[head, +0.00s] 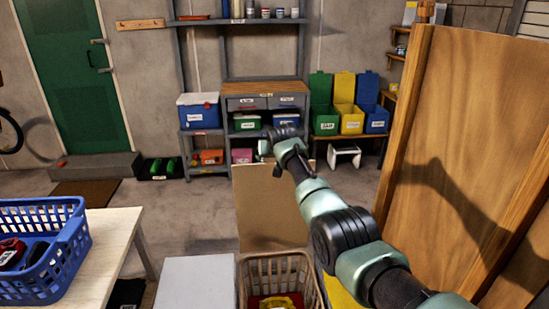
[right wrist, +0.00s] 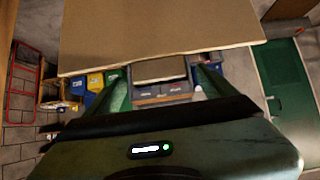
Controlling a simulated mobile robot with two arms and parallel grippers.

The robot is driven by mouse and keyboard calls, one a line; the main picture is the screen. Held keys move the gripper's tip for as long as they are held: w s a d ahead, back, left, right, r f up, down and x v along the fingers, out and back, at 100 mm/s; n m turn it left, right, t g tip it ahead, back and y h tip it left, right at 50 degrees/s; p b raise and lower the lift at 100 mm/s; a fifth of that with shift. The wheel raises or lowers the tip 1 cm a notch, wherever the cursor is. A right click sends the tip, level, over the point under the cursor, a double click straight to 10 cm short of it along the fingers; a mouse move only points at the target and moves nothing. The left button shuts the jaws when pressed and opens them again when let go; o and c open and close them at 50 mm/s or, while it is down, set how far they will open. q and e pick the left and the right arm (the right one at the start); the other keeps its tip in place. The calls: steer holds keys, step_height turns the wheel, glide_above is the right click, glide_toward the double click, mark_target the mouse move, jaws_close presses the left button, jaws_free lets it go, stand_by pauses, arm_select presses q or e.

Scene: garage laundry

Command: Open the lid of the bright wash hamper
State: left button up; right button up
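A tan woven hamper (head: 241,290) stands at the bottom centre of the head view. Its top is uncovered, and red and yellow items (head: 275,302) show inside. A flat tan lid panel (head: 270,215) stands raised at its far side. It also fills the top of the right wrist view (right wrist: 160,25). My right gripper (head: 272,160) is at the lid's upper edge. In the right wrist view its fingers (right wrist: 162,92) are spread, with a small brown tab-like piece (right wrist: 160,69) between them; I cannot tell whether they touch it. My left gripper is not in view.
A flat white top (head: 195,282) adjoins the hamper on the left; a yellow surface (head: 343,292) is on its right. A table (head: 115,245) holds a blue basket (head: 50,262). A tall wooden panel (head: 465,130) stands close at right. Floor beyond is mostly clear.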

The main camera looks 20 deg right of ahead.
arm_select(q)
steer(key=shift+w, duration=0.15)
arm_select(e)
steer(key=shift+s+f, duration=0.15)
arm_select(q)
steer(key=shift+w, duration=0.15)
arm_select(e)
steer(key=shift+f, duration=0.1)
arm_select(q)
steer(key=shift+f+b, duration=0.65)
arm_select(e)
steer(key=v, duration=0.8)
steer(key=shift+f, duration=0.1)
